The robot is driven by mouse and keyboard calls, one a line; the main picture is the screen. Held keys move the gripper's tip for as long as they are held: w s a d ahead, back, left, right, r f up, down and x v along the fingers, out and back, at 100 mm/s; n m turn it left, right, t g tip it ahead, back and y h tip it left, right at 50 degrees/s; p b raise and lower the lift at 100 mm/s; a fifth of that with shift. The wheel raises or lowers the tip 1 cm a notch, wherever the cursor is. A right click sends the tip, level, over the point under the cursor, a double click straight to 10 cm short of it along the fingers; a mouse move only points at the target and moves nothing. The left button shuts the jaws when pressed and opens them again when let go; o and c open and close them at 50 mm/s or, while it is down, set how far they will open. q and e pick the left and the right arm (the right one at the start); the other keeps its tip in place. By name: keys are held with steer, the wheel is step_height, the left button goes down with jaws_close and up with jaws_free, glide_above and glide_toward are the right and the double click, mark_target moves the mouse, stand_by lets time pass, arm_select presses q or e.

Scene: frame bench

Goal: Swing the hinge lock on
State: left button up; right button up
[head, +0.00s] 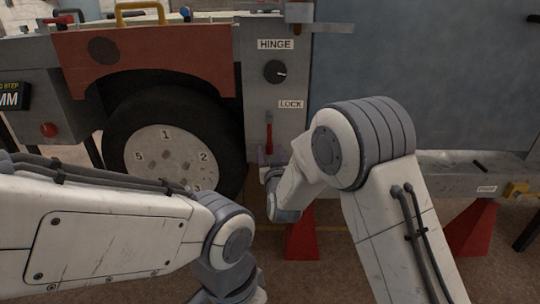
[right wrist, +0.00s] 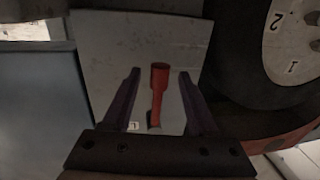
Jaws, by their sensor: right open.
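The hinge lock is a red lever (head: 269,138) on the grey panel, below the LOCK label (head: 290,104). Its thick end points down in the head view. My right gripper (head: 270,158) is at the lever's lower end. In the right wrist view the open right gripper (right wrist: 160,73) has one dark finger on each side of the red lever (right wrist: 158,88), with gaps showing on both sides. My left arm comes in from the left, low in front of the wheel; its gripper does not show.
A black knob (head: 275,71) sits under the HINGE label (head: 275,44), above the lever. A wheel with a numbered hub (head: 165,155) stands left of the panel. A large blue-grey panel (head: 430,80) is on the right. Red stands (head: 302,235) are below.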

steer(key=shift+w, duration=0.25)
jaws_close()
steer(key=shift+a, duration=0.1)
stand_by(1.2)
